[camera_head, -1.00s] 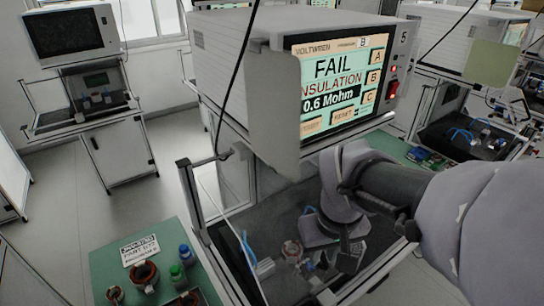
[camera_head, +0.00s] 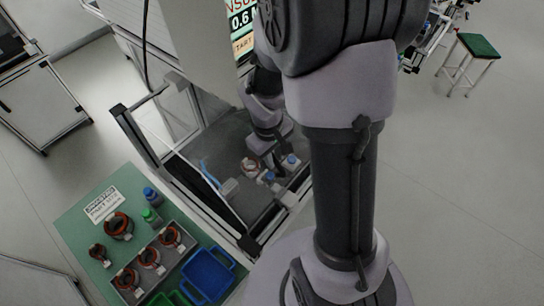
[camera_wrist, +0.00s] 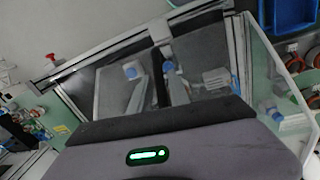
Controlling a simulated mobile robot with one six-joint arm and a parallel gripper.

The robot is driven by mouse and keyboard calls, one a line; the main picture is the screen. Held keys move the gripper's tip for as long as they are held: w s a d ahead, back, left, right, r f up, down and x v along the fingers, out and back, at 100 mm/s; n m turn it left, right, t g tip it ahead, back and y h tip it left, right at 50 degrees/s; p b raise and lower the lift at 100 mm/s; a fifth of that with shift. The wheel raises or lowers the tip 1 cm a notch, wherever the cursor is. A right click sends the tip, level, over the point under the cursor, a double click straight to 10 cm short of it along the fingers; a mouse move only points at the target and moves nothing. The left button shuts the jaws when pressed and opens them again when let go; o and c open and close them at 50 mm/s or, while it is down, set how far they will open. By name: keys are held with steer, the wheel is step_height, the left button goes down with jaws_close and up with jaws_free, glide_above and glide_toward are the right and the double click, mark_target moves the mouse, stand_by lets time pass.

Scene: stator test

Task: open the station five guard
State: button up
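Station five is the bench under the tester screen (camera_head: 240,18), which is partly hidden by my arm. A metal-framed opening (camera_head: 185,175) fronts its dark bay. I cannot tell which bars belong to the guard or how far it is open. My gripper (camera_head: 281,168) is low at the bay, beside a pale round part (camera_head: 250,166), its two blue-tipped fingers apart. A metal bar (camera_wrist: 110,48) with a bracket (camera_wrist: 159,31) runs just beyond the fingertips; contact is unclear.
A green table (camera_head: 75,220) at lower left holds a label sign (camera_head: 103,204), blue and green bottles, copper-wound stators in a grey tray and a blue tray (camera_head: 208,275). A red button (camera_wrist: 51,58) is at left in the wrist view. Open floor lies right.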

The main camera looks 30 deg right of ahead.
steer(key=shift+w+d+f, duration=0.1)
steer(key=shift+d+f, duration=0.05)
steer(key=shift+f, duration=0.95)
steer(key=shift+c, duration=0.2)
jaws_close()
stand_by(0.5)
